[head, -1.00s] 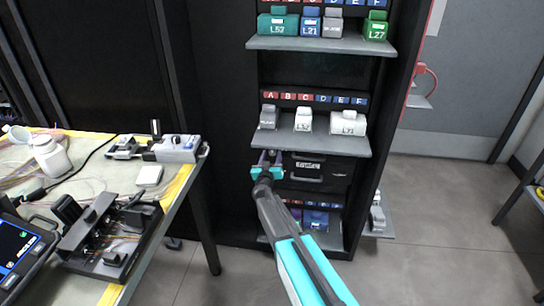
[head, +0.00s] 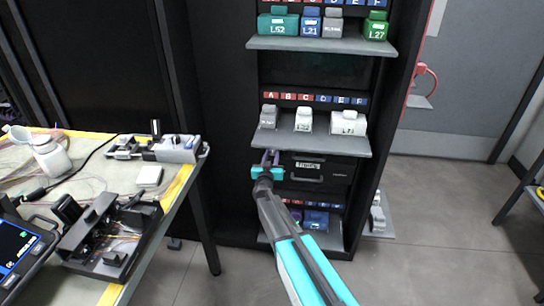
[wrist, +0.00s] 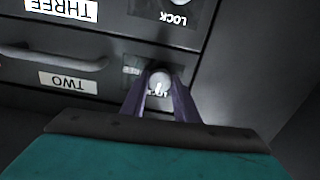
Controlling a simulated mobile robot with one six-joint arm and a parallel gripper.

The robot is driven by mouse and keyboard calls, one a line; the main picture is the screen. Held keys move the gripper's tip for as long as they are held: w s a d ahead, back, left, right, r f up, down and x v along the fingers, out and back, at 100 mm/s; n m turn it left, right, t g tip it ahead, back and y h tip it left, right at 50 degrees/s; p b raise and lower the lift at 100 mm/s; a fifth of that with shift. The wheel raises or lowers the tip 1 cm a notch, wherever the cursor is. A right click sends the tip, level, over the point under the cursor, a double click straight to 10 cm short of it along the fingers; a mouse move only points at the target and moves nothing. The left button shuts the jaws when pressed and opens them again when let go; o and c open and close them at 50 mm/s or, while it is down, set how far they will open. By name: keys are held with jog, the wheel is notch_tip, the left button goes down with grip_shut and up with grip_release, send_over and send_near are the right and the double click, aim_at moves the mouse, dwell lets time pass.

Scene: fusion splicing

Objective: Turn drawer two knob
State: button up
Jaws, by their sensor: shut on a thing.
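The drawer two knob (wrist: 159,83) is a small round pale lock knob with a light slot mark, to the right of the "TWO" label (wrist: 68,83) in the upside-down wrist view. My gripper (wrist: 160,92), with purple fingers, is shut on it, one finger at each side. In the head view my gripper (head: 270,156) is at the left edge of the black drawer front (head: 338,170) under the middle shelf and hides the knob. The drawer looks closed.
A drawer labelled "THREE" (wrist: 62,10) with its own lock knob (wrist: 182,3) is adjacent. The grey shelf (head: 325,142) with white boxes juts out just above my gripper. A cluttered worktable (head: 185,185) stands at the left.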

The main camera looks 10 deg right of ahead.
jog(key=m, duration=0.4)
jog(key=shift+d+f+b, duration=0.1)
jog(key=shift+b, duration=0.3)
jog(key=m+b, duration=0.1)
jog(key=m, duration=0.3)
jog(key=m+b, duration=0.2)
jog(key=m, duration=0.2)
jog(key=shift+b, duration=0.4)
jog(key=m+b, duration=0.2)
jog(key=m, duration=0.2)
jog(key=shift+m, duration=0.3)
jog(key=o, duration=1.1)
jog(key=shift+c, duration=0.2)
jog(key=shift+s, duration=0.1)
